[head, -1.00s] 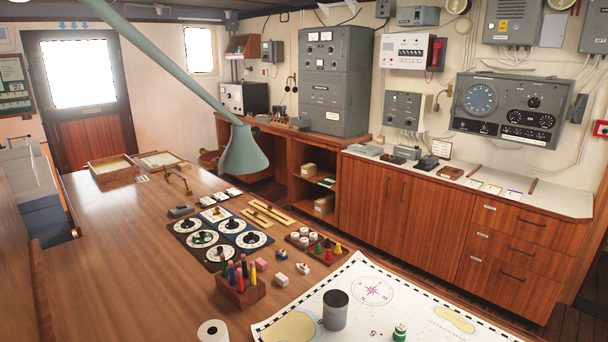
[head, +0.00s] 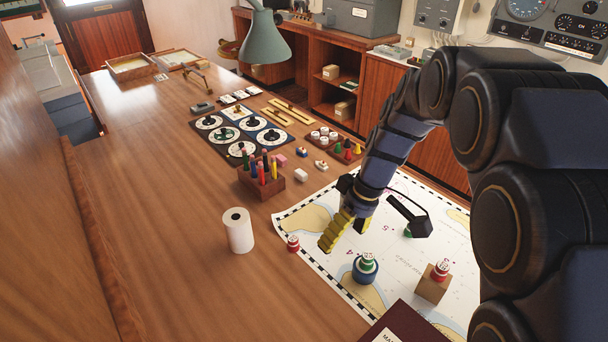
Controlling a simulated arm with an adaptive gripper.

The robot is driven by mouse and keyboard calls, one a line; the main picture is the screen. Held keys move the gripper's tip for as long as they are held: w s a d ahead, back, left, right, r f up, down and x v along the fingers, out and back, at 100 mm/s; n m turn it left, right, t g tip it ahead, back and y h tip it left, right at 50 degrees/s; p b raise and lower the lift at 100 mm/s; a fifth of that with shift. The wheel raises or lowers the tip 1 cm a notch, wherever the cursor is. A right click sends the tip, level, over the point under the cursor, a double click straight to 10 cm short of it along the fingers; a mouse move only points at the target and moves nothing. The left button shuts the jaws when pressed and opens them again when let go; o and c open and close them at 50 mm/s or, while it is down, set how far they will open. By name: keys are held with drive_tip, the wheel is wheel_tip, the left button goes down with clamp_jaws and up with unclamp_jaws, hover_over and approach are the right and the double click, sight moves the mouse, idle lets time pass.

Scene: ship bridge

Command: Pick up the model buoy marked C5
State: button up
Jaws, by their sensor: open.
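Several small model buoys stand on or by the chart; their markings are too small to read, so I cannot tell which is C5. A green-and-white buoy (head: 367,262) sits on a round blue base. A red-and-white buoy (head: 440,271) stands on a wooden block (head: 431,288). Another red-and-white buoy (head: 293,244) is at the chart's left edge. A green object (head: 408,233), perhaps a buoy, is partly hidden by my gripper. My gripper (head: 376,228) is open and empty, above the chart, beyond the green-and-white buoy. One finger shows a yellow pad.
The chart (head: 322,262) lies on the wooden table. A paper roll (head: 238,230) stands left of it, with a pen block (head: 262,182) behind. A dark red book (head: 405,325) lies at the near edge. My arm covers the right side. The left table is clear.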

drive_tip(key=w+a+f+n+y, duration=0.1)
drive_tip(key=w+a+f+n, duration=0.25)
drive_tip(key=w+f, duration=0.45)
drive_tip(key=n+t+y, duration=0.1)
drive_tip(key=n+y, duration=0.1)
drive_tip(key=n, duration=0.3)
approach(293, 238)
drive_tip(key=x, duration=0.4)
drive_tip(key=shift+s+d+f, duration=0.15)
drive_tip(key=shift+s+d, duration=0.05)
drive_tip(key=shift+s, duration=0.05)
drive_tip(key=shift+n, duration=0.25)
drive_tip(key=x, duration=0.8)
drive_tip(key=shift+w+a, duration=0.2)
drive_tip(key=c, duration=1.1)
